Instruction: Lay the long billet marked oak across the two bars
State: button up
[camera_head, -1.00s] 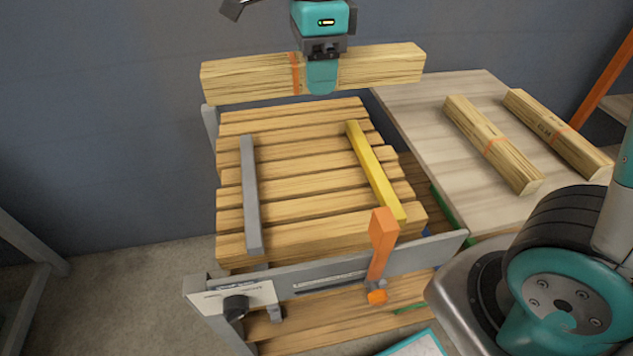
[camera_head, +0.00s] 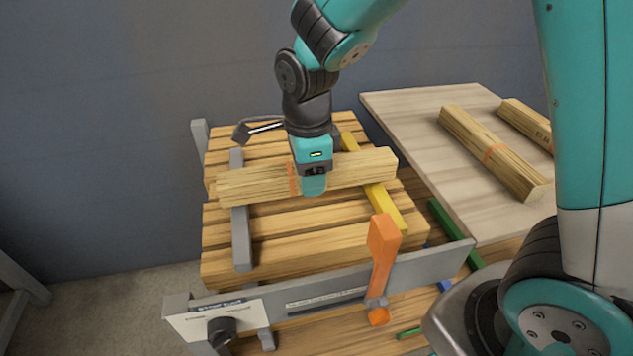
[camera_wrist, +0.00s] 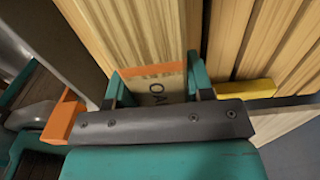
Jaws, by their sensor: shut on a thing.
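My gripper (camera_head: 314,187) is shut on the long oak billet (camera_head: 245,185), near its middle, by an orange band. In the wrist view the billet (camera_wrist: 125,35) lies between the teal fingers (camera_wrist: 155,85), and the letters "OA" show beside the band. The billet spans over the grey bar (camera_head: 241,240) on the left and the yellow bar (camera_head: 388,208) on the right, crossing both. I cannot tell whether it touches them. Both bars lie on a stack of wooden slats (camera_head: 300,255). The billet hides part of each bar.
An orange lever (camera_head: 383,250) stands up at the front rail (camera_head: 440,250) of the stack's frame. A pale table (camera_head: 400,105) at the right holds two more banded billets, one nearer (camera_head: 490,150) and one farther (camera_head: 525,120). A dark knob (camera_head: 221,330) sits front left.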

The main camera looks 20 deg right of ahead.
jog(key=shift+f, duration=0.85)
jog(key=shift+f, duration=0.1)
jog(key=o, duration=1.2)
